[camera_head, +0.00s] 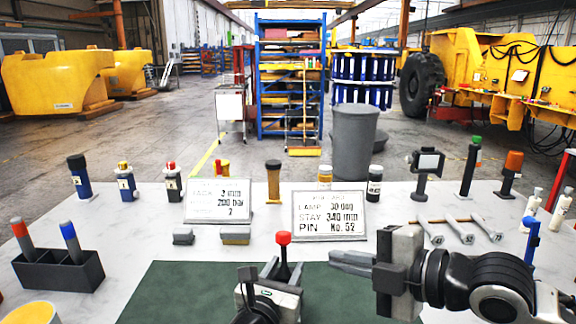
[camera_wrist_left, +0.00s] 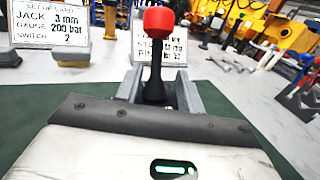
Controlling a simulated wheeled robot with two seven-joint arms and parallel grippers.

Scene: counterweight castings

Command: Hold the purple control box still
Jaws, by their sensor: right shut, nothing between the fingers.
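No purple surface shows in either view. A black lever with a red knob (camera_head: 283,239) stands upright at the mat's far edge; it also shows in the left wrist view (camera_wrist_left: 158,20). My left gripper (camera_head: 283,268) is low at the lever, its fingers apart on either side of it. The lever's foot is partly hidden by my gripper, so I cannot tell what the fingers touch. My right gripper (camera_head: 336,262) is shut and empty, pointing left above the table, to the right of the lever.
Two signs (camera_head: 219,214) (camera_head: 328,225) stand behind the lever. A dark holder (camera_head: 60,272) with two handles is at left. Several bolts (camera_head: 458,232) lie at right. Bottles and posts line the back. The green mat (camera_head: 165,290) is bare at left.

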